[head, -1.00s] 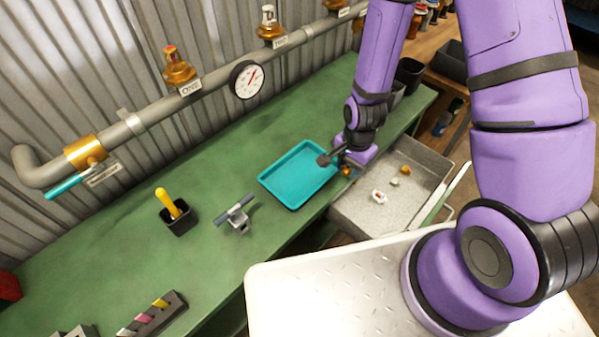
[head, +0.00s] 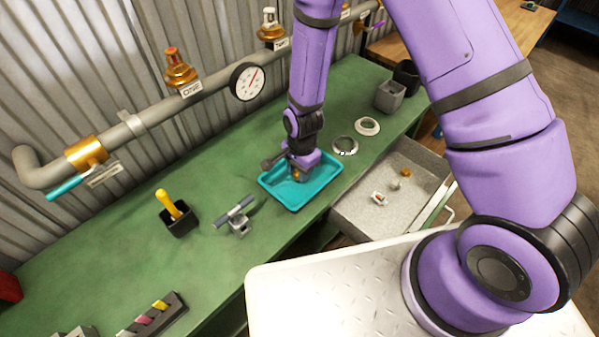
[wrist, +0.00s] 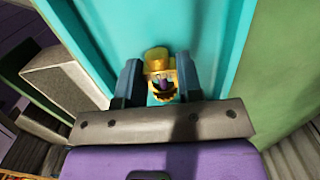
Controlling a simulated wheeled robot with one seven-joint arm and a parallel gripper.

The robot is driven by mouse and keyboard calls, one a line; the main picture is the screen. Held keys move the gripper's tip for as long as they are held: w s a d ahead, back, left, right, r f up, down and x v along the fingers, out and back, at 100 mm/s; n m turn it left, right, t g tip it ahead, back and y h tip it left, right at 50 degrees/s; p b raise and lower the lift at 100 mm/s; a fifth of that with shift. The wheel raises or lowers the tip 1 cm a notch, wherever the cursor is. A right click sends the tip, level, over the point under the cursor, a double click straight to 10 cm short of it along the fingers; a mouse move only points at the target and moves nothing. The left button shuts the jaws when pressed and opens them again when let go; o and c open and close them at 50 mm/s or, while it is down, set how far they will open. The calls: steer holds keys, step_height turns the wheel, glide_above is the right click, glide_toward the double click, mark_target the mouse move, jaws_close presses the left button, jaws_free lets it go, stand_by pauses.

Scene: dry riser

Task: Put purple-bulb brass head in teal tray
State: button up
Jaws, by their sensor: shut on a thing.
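The teal tray (head: 290,194) lies on the green bench, left of the open drawer. In the head view only a bit of brass shows below the gripper.
The open grey drawer (head: 365,215) holds a few small heads. Two metal rings (head: 367,126) and grey cups (head: 391,95) stand behind the tray. A clamp-like tool (head: 238,226) and a black cup with a yellow handle (head: 178,218) stand to the left. A pipe with a gauge (head: 247,81) runs along the wall.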

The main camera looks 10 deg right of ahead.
steer(key=shift+f, duration=0.65)
steer(key=o, duration=1)
steer(key=shift+f, duration=0.15)
steer(key=d+r+n+t, duration=0.1)
steer(key=d+r+n, duration=0.15)
steer(key=r, duration=1.05)
steer(key=d+r+n+t, duration=0.1)
steer(key=d+r, duration=0.2)
steer(key=r, duration=1)
steer(key=s+d+r+n+t, duration=0.1)
steer(key=s+d+r+n, duration=0.3)
steer(key=s+d+r, duration=0.3)
steer(key=s+d+r+n+t, duration=0.2)
steer(key=s+d+r, duration=0.5)
steer(key=s+r, duration=0.5)
step_height(320, 180, up, 3)
steer(key=shift+r+n+t+h, duration=0.2)
steer(key=shift+n+t+h, duration=0.1)
steer(key=shift+n, duration=0.55)
